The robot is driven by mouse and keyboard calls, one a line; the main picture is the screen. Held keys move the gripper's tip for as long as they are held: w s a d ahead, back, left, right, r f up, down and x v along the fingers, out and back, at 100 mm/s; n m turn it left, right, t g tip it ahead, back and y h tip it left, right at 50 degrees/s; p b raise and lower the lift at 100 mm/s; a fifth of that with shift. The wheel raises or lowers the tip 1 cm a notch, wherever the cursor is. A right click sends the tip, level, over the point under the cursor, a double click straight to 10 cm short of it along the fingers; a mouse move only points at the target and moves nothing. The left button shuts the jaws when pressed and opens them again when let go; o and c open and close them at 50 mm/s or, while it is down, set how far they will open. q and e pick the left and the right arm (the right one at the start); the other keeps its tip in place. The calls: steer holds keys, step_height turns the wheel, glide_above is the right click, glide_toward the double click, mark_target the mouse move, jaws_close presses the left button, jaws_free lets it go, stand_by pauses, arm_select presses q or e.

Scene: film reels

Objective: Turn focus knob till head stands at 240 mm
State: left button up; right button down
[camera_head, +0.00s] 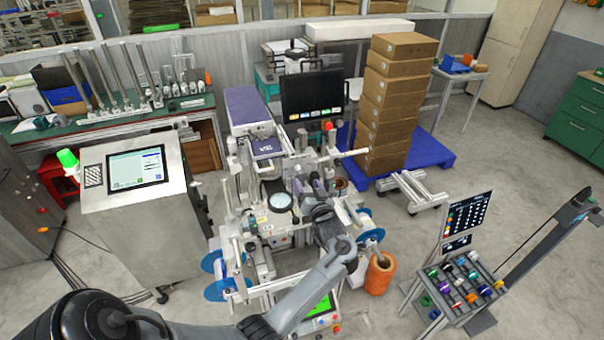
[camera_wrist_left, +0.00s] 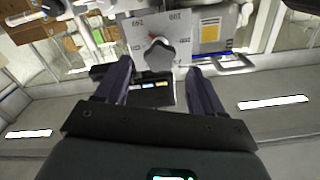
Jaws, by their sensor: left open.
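The focus knob (camera_wrist_left: 159,54) is a dark, star-shaped knob on a pale dial plate (camera_wrist_left: 185,45) in the left wrist view. Printed numbers surround it, too small to read surely, and a small red mark shows just above the knob. My left gripper (camera_wrist_left: 160,76) is open, its two dark purple fingers on either side below the knob, with nothing held; I cannot tell whether they touch it. In the head view my left gripper (camera_head: 309,188) is over the middle of the machine (camera_head: 262,225), and the knob is hidden there. My right gripper is not in view.
A monitor (camera_head: 312,94) stands behind the machine, and a console with a screen (camera_head: 137,168) stands to its left. Stacked cartons (camera_head: 392,100) rest on a blue pallet (camera_head: 430,148). A rack of coloured spools (camera_head: 463,290) stands at right. Open floor lies between.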

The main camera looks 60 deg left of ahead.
mark_target(303, 177)
arm_select(q)
steer(key=shift+x, duration=2.85)
steer(key=shift+c, duration=0.4)
steer(key=shift+d, duration=0.1)
steer(key=c, duration=1)
steer(key=shift+r+m+p, duration=0.15)
steer(key=shift+m+p, duration=0.45)
steer(key=shift+p, duration=0.3)
